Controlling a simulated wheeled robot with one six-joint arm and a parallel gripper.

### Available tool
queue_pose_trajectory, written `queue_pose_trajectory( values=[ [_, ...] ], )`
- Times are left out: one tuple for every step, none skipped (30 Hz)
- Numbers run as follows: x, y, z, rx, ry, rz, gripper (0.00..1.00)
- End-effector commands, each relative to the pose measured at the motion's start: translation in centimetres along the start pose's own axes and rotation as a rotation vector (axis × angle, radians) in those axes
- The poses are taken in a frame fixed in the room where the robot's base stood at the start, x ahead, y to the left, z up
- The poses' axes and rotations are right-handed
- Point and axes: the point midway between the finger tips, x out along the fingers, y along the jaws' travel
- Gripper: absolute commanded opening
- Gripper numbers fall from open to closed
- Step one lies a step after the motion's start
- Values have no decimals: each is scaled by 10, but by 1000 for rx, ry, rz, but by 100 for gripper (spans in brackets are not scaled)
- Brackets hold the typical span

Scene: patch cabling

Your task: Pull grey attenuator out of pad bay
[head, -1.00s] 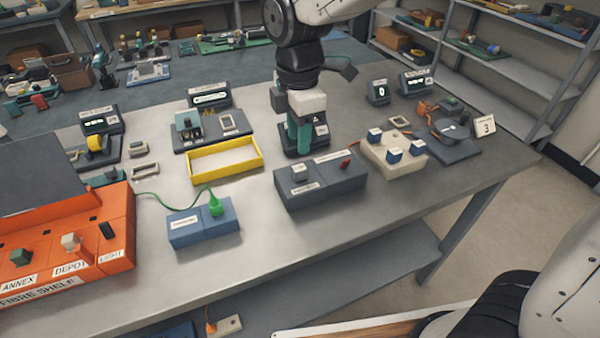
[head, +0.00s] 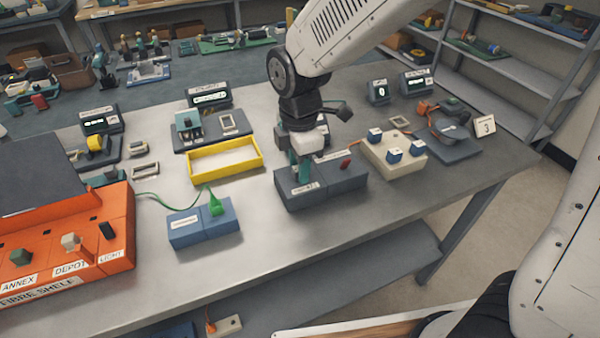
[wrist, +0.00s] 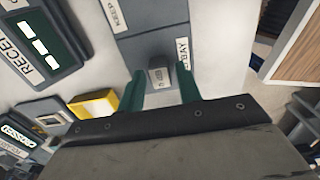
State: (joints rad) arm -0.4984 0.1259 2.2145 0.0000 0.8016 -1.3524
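The pad bay (head: 335,182) is a dark grey box near the middle of the bench. My gripper (wrist: 161,85) has two teal fingers, one on each side of the attenuator, with a visible gap to each. It is open and points down at the left part of the bay, as the head view (head: 303,172) also shows.
A yellow tray (head: 190,166) stands left of the bay, and a blue box (head: 188,232) with a green plug stands in front left. A cream block (head: 380,158) with blue keys sits close on the right, near a red knob on the bay. The bench front is clear.

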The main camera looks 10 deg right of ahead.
Motion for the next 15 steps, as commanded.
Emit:
queue_pose_trajectory(
  values=[
    [0, 0, 0, 0, 0, 0, 23],
    [0, 0, 0, 0, 0, 0, 15],
    [0, 0, 0, 0, 0, 0, 4],
    [0, 0, 0, 0, 0, 0, 0],
    [0, 0, 0, 0, 0, 0, 0],
    [0, 0, 0, 0, 0, 1, 0],
    [0, 0, 0, 0, 0, 1, 0],
    [0, 0, 0, 0, 0, 1, 0],
    [0, 0, 0, 0, 0, 1, 0],
    [-1, 0, 0, 0, 0, 1, 0],
    [-1, 0, 0, 0, 0, 1, 0],
    [-1, 0, 0, 0, 0, 1, 0],
    [-2, 0, 0, 0, 0, 1, 0],
    [-2, 0, 0, 0, 0, 2, 0],
    [-2, 0, 0, 0, 0, 2, 0]
  ],
)
